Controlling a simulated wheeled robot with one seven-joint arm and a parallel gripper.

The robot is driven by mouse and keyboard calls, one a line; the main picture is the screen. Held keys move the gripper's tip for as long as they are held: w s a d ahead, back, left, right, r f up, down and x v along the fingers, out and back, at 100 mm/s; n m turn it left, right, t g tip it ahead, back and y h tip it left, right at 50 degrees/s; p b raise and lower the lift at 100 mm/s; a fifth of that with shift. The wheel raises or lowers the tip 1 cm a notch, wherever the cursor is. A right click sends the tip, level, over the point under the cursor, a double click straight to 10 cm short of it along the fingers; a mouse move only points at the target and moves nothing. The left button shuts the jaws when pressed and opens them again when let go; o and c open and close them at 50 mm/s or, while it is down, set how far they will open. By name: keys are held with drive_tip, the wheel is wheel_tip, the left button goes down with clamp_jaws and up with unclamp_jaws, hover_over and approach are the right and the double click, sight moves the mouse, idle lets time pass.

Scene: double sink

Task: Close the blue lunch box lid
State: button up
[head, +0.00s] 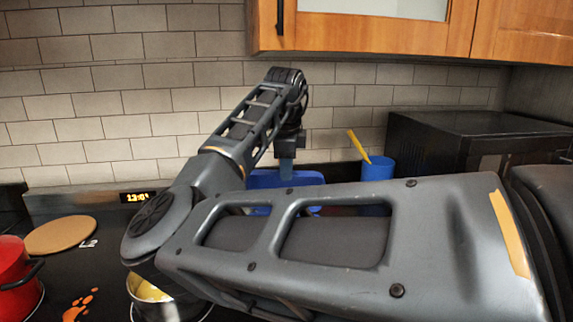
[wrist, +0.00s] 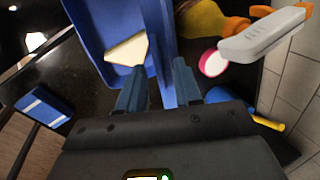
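The blue lunch box (wrist: 88,28) stands open at the upper left of the wrist view, with a cream wedge-shaped piece (wrist: 126,50) in it. Its blue lid (wrist: 166,62) stands up along the box's right side and runs between my fingers. My gripper (wrist: 160,84) is open, one finger on each side of the lid; I cannot tell whether either finger touches it. In the head view my gripper (head: 287,168) points down at the blue lid (head: 262,179) by the back wall. My forearm hides most of the box there.
A blue cup (head: 377,169) with a yellow handle sticking out stands right of the box, near a black microwave (head: 450,140). A red pot (head: 14,275) and round board (head: 61,235) are at left. An orange bottle (wrist: 203,22) lies beyond the lid in the wrist view.

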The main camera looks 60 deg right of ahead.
drive_tip(key=shift+c, duration=0.5)
clamp_jaws()
idle(0.8)
